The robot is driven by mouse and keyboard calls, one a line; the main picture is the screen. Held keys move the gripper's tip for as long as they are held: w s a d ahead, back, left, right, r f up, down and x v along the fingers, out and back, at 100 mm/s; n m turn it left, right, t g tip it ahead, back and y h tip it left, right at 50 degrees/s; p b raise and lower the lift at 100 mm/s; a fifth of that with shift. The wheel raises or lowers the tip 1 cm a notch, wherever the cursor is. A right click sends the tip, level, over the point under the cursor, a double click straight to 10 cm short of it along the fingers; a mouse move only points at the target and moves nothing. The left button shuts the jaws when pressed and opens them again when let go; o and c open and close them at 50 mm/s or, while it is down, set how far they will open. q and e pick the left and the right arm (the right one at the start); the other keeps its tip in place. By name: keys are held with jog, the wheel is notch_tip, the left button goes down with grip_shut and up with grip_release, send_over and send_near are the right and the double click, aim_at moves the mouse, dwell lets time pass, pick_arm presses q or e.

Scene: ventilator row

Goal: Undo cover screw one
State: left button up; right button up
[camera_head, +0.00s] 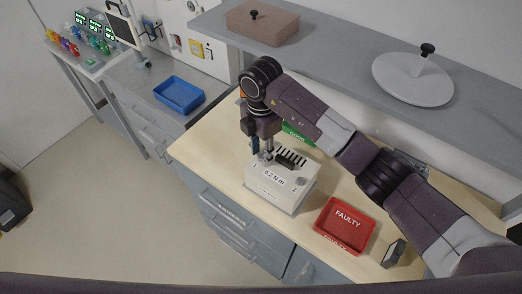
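The white unit (279,194) stands on the wooden bench top, marked "0.2 N m" with the numbers 1 and 2. Dark slots show along its back edge. A small round screw head (302,181) shows by the number 2. My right gripper (266,154) points down at the unit's top near the number 1, where cover screw one is hidden or too small to make out. The fingers are small and partly merge with the unit, so their opening and any contact are unclear. My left gripper is not in view.
A red tray (320,228) marked "FAULTY" lies right of the unit. A green tray (293,136) is partly hidden behind my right arm. A dark block (393,254) stands at the bench's front right. A blue tray (179,111) sits on the grey counter. A shelf (330,65) runs behind.

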grip_shut()
jog(key=shift+w+f+n+b, duration=0.1)
jog(key=shift+f+n+b, duration=0.05)
jog(key=shift+n+b, duration=0.85)
jog(key=n+b, duration=1.2)
jog(key=b, duration=0.2)
jog(key=n+b, duration=0.2)
jog(key=n, duration=0.1)
jog(key=n+b, duration=0.2)
jog(key=n, duration=0.1)
jog(key=shift+n, duration=0.3)
jog(key=n+b, duration=0.1)
jog(key=n, duration=0.2)
jog(key=shift+n+b, duration=0.3)
pick_arm(q)
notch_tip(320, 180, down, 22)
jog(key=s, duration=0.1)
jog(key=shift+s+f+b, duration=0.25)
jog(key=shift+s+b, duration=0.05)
jog(key=shift+b, duration=0.1)
pick_arm(e)
jog(key=shift+r+n, duration=0.2)
jog(key=shift+n, duration=1.6)
